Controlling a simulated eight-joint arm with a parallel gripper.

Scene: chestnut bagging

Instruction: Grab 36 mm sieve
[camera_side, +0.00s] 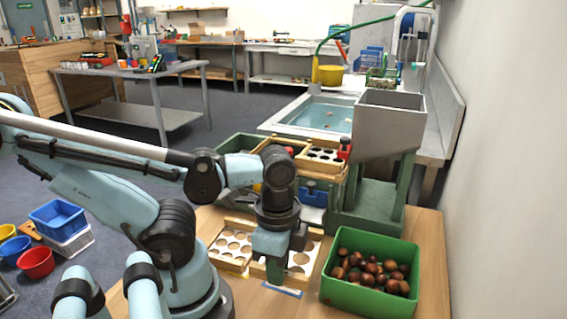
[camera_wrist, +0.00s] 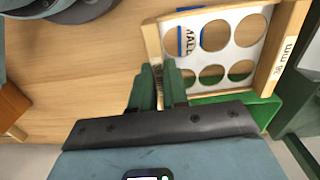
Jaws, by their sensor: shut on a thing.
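The sieve held by my gripper is a light wooden frame (camera_wrist: 272,58) around a pale plate with large round holes. A label reading what looks like 36 mm is on its right bar. In the side view this sieve (camera_side: 300,262) is just above or on the table, partly hidden behind my gripper (camera_side: 276,268). In the wrist view my gripper (camera_wrist: 159,75) is shut on the sieve's left wooden bar. A second holed sieve (camera_side: 231,246) lies to its left in the side view.
A green crate of chestnuts (camera_side: 345,294) stands close on the right. A blue label (camera_wrist: 187,40) shows through the sieve's holes.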

